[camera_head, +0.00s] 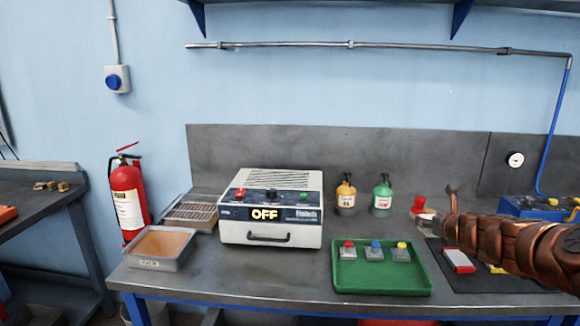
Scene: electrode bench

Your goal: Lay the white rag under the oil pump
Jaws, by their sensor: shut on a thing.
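My gripper (437,214) is at the right, at the end of my copper-coloured arm, above the back right of the bench. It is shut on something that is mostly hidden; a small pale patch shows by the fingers. I cannot make out whether this is the white rag. No spread white cloth shows on the bench. Two pump-topped bottles, one yellow (346,197) and one green (382,197), stand upright at the back, left of my gripper. I cannot tell whether either is the oil pump. A red object (418,204) shows right beside the gripper tip.
A green tray (381,283) with red, blue and yellow-topped blocks lies in front of the bottles. A white device (270,205) reading OFF stands left of centre. A dark mat (500,284) holds a red-and-white item (458,261). A shallow pan (160,248) sits at the left edge.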

